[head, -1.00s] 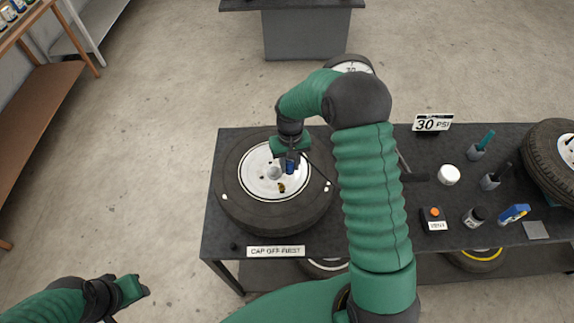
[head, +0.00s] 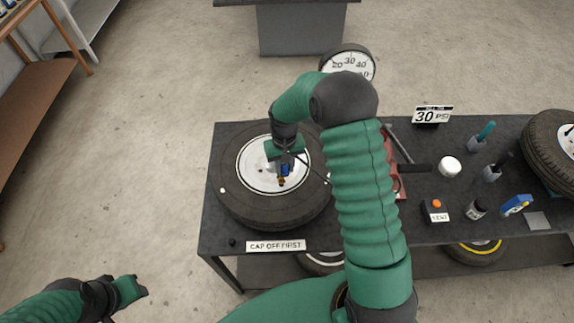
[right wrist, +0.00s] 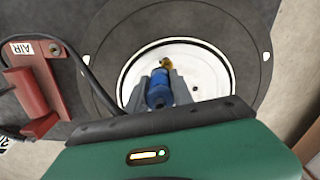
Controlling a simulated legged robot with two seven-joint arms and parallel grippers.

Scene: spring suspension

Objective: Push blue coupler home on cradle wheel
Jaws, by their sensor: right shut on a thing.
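The cradle wheel (head: 237,204) is a black tyre with a white rim, lying flat on the left of the dark bench. My right gripper (head: 284,163) is over the rim, shut on the blue coupler (head: 285,170). In the right wrist view the grey fingers flank the blue coupler (right wrist: 158,90). A brass valve piece (head: 281,182) stands at the coupler's end; it also shows in the right wrist view (right wrist: 165,64). They look in line and touching, but I cannot tell how far they are engaged. My left gripper (head: 138,291) is empty, off the bench at lower left.
A dark hose (right wrist: 85,70) runs from the coupler side past a red AIR stand (right wrist: 42,85). A round gauge (head: 348,66) stands behind my right arm. A "CAP OFF FIRST" label (head: 275,246) is at the front edge. Bottles and tools stand on the right.

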